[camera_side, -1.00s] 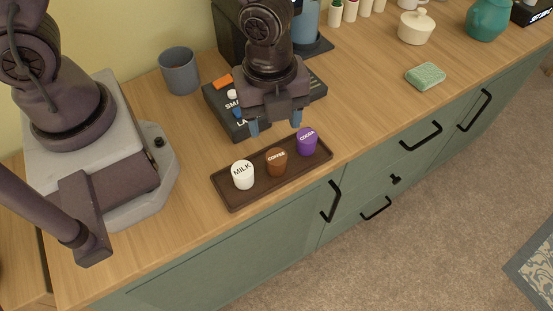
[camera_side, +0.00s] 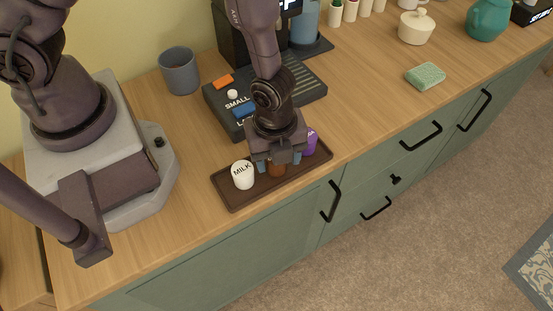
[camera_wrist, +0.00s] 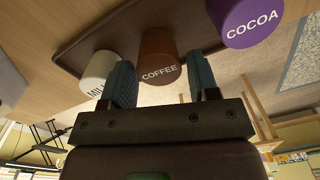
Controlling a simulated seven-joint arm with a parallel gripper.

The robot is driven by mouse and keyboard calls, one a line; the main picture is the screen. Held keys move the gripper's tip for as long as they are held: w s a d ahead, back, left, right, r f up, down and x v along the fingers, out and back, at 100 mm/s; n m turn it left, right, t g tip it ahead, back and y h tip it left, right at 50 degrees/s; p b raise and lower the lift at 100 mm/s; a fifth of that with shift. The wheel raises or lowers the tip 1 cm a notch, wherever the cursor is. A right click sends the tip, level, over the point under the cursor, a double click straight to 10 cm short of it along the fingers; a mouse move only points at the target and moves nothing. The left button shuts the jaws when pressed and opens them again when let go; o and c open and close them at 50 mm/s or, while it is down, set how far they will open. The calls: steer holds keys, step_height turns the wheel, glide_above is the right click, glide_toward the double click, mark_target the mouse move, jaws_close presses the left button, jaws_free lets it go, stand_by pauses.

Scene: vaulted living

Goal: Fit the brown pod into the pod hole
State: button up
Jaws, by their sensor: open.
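The brown pod (camera_side: 276,171), marked COFFEE in the wrist view (camera_wrist: 158,60), stands in a dark tray (camera_side: 235,203) between a white MILK pod (camera_side: 243,175) and a purple COCOA pod (camera_side: 311,143). My gripper (camera_side: 277,161) is open and low over the tray, and it hides much of the brown pod in the side view. In the wrist view the fingers (camera_wrist: 163,82) lie to either side of the brown pod, without a visible grip on it. The dark coffee machine (camera_side: 233,40) stands behind. I cannot make out the pod hole.
A machine base with orange, white and blue buttons (camera_side: 245,110) lies behind the tray. A grey mug (camera_side: 179,71) is at back left. A green sponge (camera_side: 425,76) and a lidded cream pot (camera_side: 416,27) stand right. The counter between is clear.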

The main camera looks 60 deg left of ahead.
steer(key=shift+c, duration=0.2)
steer(key=c, duration=0.6)
steer(key=shift+c, duration=0.2)
